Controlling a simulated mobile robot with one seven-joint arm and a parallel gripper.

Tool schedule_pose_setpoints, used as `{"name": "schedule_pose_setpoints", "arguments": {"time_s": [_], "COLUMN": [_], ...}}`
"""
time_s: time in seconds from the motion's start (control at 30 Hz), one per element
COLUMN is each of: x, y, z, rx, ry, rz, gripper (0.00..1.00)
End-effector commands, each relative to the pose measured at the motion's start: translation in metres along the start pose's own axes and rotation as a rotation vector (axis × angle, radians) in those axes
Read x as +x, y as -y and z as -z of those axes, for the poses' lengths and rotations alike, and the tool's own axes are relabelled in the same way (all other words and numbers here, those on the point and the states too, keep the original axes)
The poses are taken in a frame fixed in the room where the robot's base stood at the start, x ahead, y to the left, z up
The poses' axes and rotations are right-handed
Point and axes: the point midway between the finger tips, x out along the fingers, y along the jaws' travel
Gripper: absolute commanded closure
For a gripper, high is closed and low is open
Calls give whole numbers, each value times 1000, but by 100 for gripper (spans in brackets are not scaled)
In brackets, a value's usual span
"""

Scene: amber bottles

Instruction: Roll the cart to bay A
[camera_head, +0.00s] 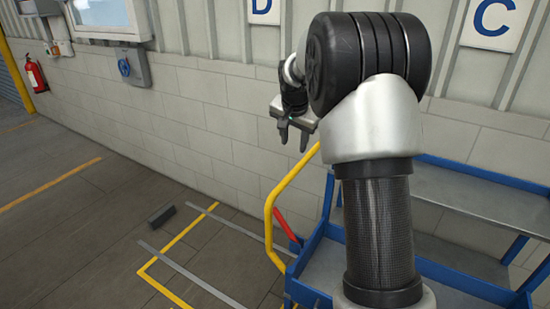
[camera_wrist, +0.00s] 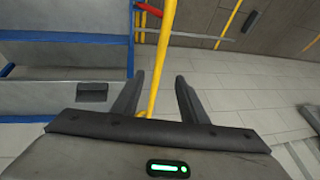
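The cart (camera_head: 330,240) has a blue frame and grey shelves and stands at the right, partly hidden behind my arm. It also shows in the wrist view (camera_wrist: 75,55) at upper left. Its yellow handle (camera_head: 270,215) rises on its left side, with a red lever (camera_head: 286,226) beside it. My gripper (camera_head: 294,144) points down near the top of the handle. In the wrist view, the yellow bar (camera_wrist: 161,60) runs between the two spread fingers; I cannot tell how deep it lies. No sign for bay A is in view.
Wall signs D (camera_head: 263,8) and C (camera_head: 492,18) hang above. Yellow floor lines (camera_head: 165,250) and grey strips (camera_head: 195,275) mark the floor left of the cart. A dark block (camera_head: 161,215) lies there. A fire extinguisher (camera_head: 35,75) hangs far left. The left floor is mostly clear.

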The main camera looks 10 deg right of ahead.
Motion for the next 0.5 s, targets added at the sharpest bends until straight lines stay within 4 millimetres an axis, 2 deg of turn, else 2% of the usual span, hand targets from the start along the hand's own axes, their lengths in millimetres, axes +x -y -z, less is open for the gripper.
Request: {"name": "schedule_pose_setpoints", "arguments": {"time_s": [0.03, 0.27, 0.5], "x": [10, 35, 84], "y": [0, 1, 0], "z": [4, 8, 7], "rx": [13, 30, 30], "ry": [0, -1, 1], "rz": [-5, -8, -10], "gripper": [61, 61, 61]}}
